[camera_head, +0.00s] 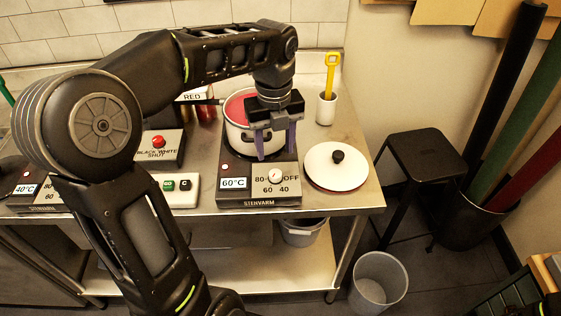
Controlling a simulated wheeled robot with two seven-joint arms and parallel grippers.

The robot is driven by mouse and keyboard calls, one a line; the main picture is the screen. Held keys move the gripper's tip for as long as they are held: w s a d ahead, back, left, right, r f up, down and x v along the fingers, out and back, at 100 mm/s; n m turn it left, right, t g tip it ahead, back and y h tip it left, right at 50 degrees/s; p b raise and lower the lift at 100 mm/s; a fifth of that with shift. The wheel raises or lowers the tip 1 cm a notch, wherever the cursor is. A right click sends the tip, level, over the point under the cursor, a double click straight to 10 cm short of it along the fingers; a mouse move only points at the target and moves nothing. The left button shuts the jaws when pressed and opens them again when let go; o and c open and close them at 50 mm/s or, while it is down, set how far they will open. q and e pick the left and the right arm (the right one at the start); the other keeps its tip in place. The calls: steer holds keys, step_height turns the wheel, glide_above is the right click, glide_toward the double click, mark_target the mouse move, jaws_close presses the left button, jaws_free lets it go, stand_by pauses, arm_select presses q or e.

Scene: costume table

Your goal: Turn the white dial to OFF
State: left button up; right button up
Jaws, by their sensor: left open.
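The white dial (274,176) is on the front panel of the black STENVARM hot plate (258,200), with 80, OFF, 60 and 40 printed around it. Its exact pointer direction is too small to tell. A display on the panel's left reads 60°C, with a small red light above it. A white pot (235,137) with red contents stands on the plate. My left gripper (274,155) points down above the dial, in front of the pot, with its two purple-grey fingers apart and empty. The fingertips look a little behind the dial. My right gripper is not in view.
A white lid (336,166) with a black knob lies right of the hot plate. A white cup with a yellow tool (327,107) stands behind it. A red-button box (159,147) and a switch box (178,190) are at left. Another STENVARM unit is partly hidden by my arm.

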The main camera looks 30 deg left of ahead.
mark_target(276, 173)
arm_select(q)
steer(key=shift+s, duration=0.15)
steer(key=shift+f, duration=0.55)
step_height(276, 173, down, 7)
steer(key=shift+r+p, duration=0.15)
steer(key=shift+p, duration=0.3)
steer(key=shift+c, duration=0.2)
jaws_close()
